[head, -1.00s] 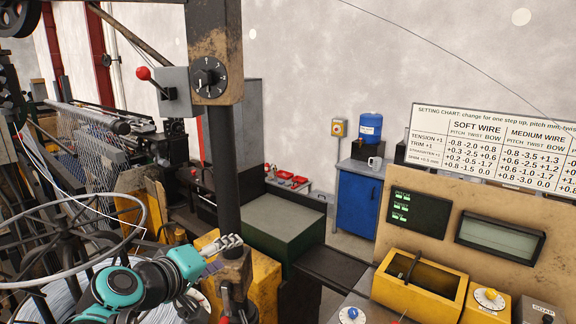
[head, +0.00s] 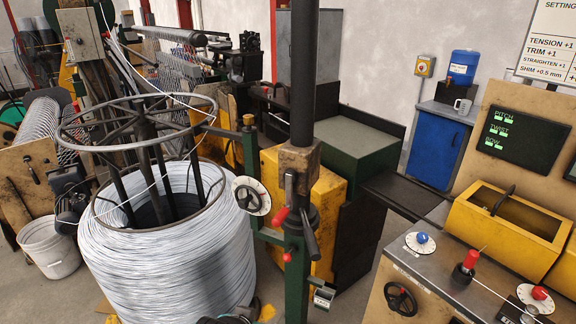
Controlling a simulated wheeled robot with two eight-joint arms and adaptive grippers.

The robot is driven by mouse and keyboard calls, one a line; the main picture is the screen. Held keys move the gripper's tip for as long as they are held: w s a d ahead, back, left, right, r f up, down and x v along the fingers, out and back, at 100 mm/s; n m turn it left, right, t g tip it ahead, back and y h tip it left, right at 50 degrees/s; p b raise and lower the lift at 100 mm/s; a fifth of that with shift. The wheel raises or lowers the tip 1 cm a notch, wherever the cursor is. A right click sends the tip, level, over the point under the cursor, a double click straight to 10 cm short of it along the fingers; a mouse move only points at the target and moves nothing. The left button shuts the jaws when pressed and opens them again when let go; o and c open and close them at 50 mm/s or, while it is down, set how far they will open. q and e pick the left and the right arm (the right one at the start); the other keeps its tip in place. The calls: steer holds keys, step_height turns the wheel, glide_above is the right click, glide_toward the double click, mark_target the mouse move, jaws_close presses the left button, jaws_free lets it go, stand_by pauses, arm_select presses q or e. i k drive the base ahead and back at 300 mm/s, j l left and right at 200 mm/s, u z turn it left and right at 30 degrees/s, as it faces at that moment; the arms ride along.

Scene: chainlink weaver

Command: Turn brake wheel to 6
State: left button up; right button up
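A white round dial wheel (head: 251,196) with dark markings and a dark hub stands beside the right side of the wire coil, by a green post. It seems to be the brake wheel. Its numbers are too small to read, so I cannot tell its setting. The large coil of silvery wire (head: 170,262) sits around a dark reel frame (head: 135,103). A smaller black handwheel (head: 400,299) is on the front of the bench at right. Neither of my grippers can be made out in the head view.
A dark vertical column (head: 302,75) rises beside the dial, with red-knobbed levers (head: 282,215) below. The bench (head: 438,258) at right carries a blue-knobbed dial (head: 421,240), a red-knobbed dial (head: 538,295) and a yellow box (head: 505,240). A white bucket (head: 48,247) stands at left.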

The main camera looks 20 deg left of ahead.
mark_target(244, 203)
steer(key=j+u, duration=0.1)
steer(key=u, duration=0.9)
steer(key=i+j+u, duration=0.1)
steer(key=u, duration=0.4)
steer(key=i+j+u, duration=0.1)
steer(key=i+j, duration=0.25)
steer(key=i, duration=0.05)
